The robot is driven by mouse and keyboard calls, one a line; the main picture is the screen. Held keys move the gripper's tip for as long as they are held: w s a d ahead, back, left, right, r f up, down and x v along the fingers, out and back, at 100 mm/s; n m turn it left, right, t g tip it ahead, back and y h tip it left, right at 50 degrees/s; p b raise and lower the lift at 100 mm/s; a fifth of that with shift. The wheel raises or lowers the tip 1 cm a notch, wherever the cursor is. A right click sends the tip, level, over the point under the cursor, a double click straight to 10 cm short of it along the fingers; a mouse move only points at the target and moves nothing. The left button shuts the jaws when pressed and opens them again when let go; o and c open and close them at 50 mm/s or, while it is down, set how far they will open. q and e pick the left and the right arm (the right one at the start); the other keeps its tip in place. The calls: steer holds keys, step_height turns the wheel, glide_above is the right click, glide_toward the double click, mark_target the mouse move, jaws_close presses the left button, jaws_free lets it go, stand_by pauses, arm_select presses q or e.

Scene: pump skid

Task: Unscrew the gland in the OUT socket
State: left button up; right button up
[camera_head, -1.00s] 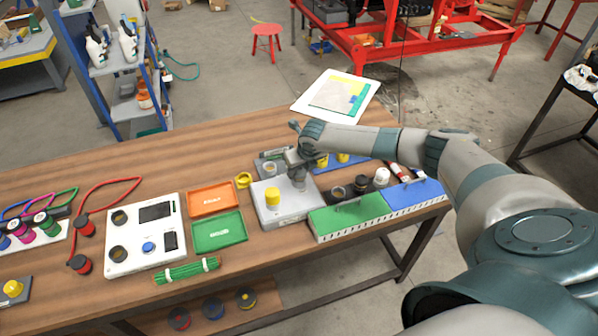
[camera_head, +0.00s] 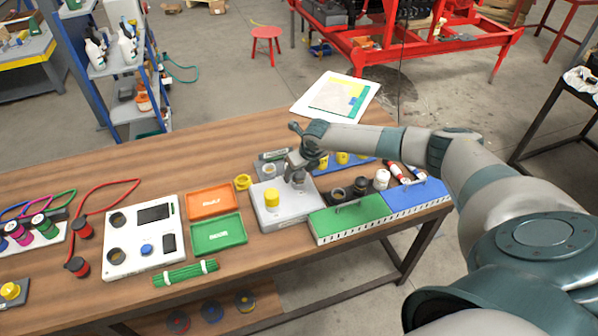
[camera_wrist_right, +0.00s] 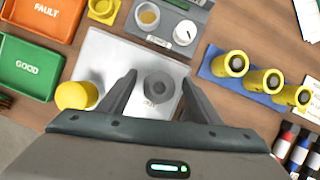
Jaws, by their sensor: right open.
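The light grey box (camera_head: 285,212) stands on the wooden table; it also shows in the wrist view (camera_wrist_right: 105,65). A dark grey round gland (camera_wrist_right: 158,87) sits in its right-hand socket, with a small label beside it too small to read surely. A yellow gland (camera_head: 272,197) stands at the box's left; it also shows in the wrist view (camera_wrist_right: 76,95). My right gripper (camera_head: 295,172) is over the box's right part. In the wrist view its open fingers (camera_wrist_right: 159,80) stand on either side of the grey gland, with gaps showing. My left gripper is out of view.
A grey holder (camera_wrist_right: 168,18) with round pieces lies behind the box. A blue rack (camera_wrist_right: 255,75) with yellow glands is to its right. Orange (camera_head: 210,197) and green (camera_head: 218,233) trays lie left. Green and blue bins (camera_head: 350,217) flank the box at right.

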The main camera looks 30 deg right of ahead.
steer(key=shift+a+r+m+h+p, duration=0.15)
steer(key=shift+m+h+p, duration=0.25)
steer(key=shift+m+p, duration=0.8)
steer(key=shift+f+m+b, duration=0.2)
steer(key=shift+m+b, duration=0.1)
steer(key=shift+m, duration=0.1)
steer(key=shift+m+h, duration=0.4)
steer(key=shift+m, duration=0.4)
steer(key=shift+m+g+h, duration=0.4)
steer(key=shift+m, duration=0.7)
steer(key=shift+m+h, duration=0.5)
steer(key=shift+m, duration=0.7)
steer(key=shift+c, duration=0.2)
